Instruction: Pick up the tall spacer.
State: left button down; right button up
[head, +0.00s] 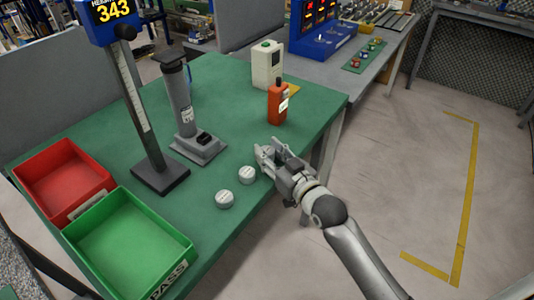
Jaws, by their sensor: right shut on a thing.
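My right gripper (268,156) is over the right part of the green table top, near its edge. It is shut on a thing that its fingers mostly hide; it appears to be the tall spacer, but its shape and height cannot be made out. Two short, round, pale grey spacers stand on the table just left of the gripper. The nearer spacer (224,199) and the farther spacer (247,175) are apart from each other. The farther one is close beside the gripper. My left gripper is not in view.
A red bin (106,183) and a green bin marked PASS (182,240) are at the left. A height gauge (165,182) and a grey stand (199,148) are behind the spacers. An orange device (277,105) and a pale switch box (266,66) stand beyond the gripper.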

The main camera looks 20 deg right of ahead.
aim_at(270, 153)
jog(key=shift+c, duration=1.1)
jog(key=shift+r, duration=0.6)
notch_tip(270, 153, up, 2)
jog(key=shift+r, duration=0.2)
jog(key=s+d+r, duration=0.8)
jog(key=s+r, duration=0.1)
jog(key=s, duration=0.2)
jog(key=shift+d+r, duration=0.25)
jog(key=shift+d, duration=0.05)
